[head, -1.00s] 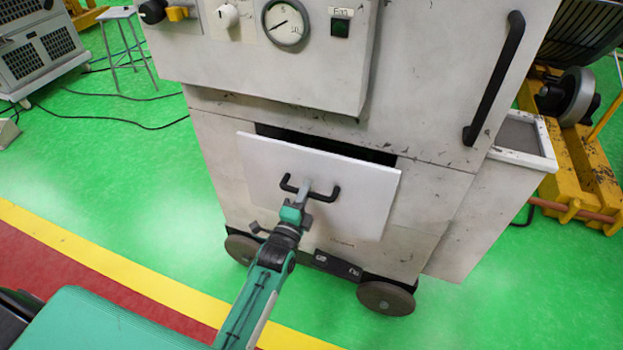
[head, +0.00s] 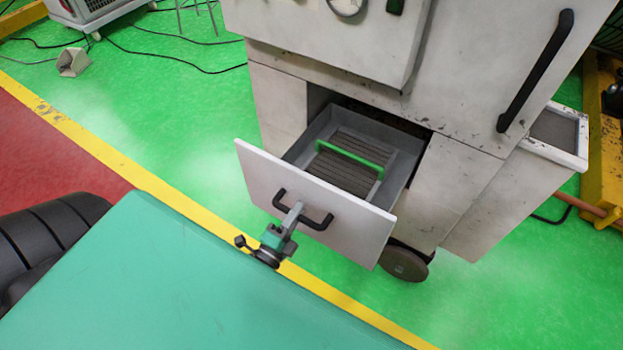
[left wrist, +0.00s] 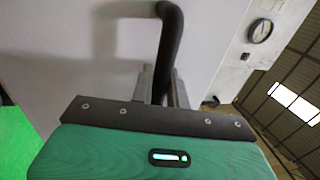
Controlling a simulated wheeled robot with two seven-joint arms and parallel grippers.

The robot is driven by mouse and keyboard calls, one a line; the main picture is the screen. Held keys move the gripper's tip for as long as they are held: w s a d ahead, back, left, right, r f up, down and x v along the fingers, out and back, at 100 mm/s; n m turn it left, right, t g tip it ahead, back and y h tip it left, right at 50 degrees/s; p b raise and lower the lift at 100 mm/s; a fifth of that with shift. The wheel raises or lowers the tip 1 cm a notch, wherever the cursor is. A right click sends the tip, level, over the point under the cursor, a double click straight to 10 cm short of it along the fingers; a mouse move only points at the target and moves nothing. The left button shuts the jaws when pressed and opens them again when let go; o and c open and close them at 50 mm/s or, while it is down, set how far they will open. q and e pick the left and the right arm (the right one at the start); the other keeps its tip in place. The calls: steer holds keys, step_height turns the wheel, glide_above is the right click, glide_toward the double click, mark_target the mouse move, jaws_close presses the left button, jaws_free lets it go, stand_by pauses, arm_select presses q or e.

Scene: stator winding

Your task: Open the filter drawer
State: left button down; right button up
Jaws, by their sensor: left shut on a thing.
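The filter drawer (head: 250,180) stands well out from the white cabinet, and its inside shows. A dark ribbed filter with a green handle (head: 350,160) lies in the drawer. The black drawer handle (head: 318,222) is on the white front panel. My left gripper (head: 291,217) is shut on this handle near its left part. In the left wrist view the handle (left wrist: 172,35) passes down between the two fingers of the left gripper (left wrist: 161,85). My right gripper is not in view.
The white cabinet (head: 275,105) stands on wheels (head: 404,263) behind the drawer. A long black door handle (head: 537,70) is at upper right. A yellow frame (head: 600,140) stands at far right. Green floor (head: 190,110) is clear at left, with cables farther back.

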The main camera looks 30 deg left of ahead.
arm_select(q)
steer(key=s, duration=0.6)
steer(key=shift+s+p, duration=0.15)
steer(key=shift+p, duration=0.25)
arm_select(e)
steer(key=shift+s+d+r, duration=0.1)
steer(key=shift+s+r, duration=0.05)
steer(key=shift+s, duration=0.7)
arm_select(q)
steer(key=shift+a, duration=0.1)
steer(key=c, duration=1.4)
jaws_free()
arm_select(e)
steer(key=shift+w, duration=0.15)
